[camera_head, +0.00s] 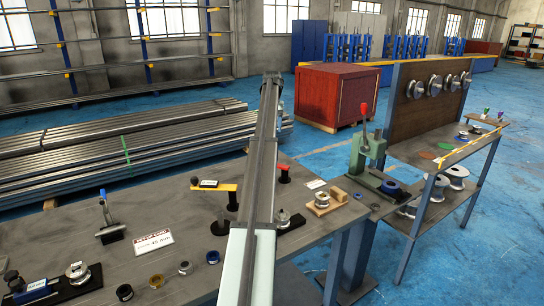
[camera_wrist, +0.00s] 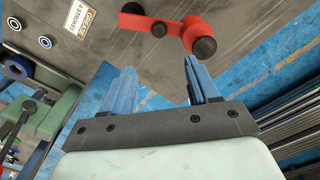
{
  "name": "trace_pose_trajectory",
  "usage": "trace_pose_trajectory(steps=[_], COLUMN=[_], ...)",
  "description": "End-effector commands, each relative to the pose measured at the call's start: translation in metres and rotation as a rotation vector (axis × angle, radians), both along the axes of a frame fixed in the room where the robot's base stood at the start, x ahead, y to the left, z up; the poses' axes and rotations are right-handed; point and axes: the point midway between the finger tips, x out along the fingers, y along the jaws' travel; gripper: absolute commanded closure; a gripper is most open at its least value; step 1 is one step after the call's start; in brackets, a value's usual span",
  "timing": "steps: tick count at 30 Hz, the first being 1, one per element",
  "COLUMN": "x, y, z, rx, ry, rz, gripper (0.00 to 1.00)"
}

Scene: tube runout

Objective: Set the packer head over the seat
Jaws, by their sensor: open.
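No part is marked as packer head or seat, so I cannot tell for certain which they are. A red arm with black knobs (camera_wrist: 178,26) lies beyond my gripper (camera_wrist: 158,72) in the wrist view, near a grease card (camera_wrist: 82,16). The red arm also shows in the head view (camera_head: 284,171), just right of my arm. My gripper is open, with nothing between its blue fingers, and apart from the red arm. My fingers cannot be made out in the head view. A silver part on a dark base (camera_head: 284,218) stands nearer, partly behind my arm.
A yellow arm on a black post (camera_head: 228,188) stands left of my arm. A green press with a red handle (camera_head: 366,155) is at the right end of the bench (camera_head: 200,275). Tube bundles (camera_head: 110,150) lie behind the bench. Small rings and a stand occupy its left front.

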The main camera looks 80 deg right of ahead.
Motion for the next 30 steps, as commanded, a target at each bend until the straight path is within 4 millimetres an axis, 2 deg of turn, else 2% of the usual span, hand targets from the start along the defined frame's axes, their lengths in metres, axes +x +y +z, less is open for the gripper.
trace_pose_trajectory(steps=[7, 21, 30], x=[-0.001, -0.001, -0.001], y=[0.005, 0.005, 0.005], z=[-0.023, -0.104, -0.134], rx=[0.011, 0.010, 0.009], ry=[0.002, 0.002, 0.002], rz=[-0.029, -0.028, -0.028], gripper=[0.40, 0.40, 0.40])
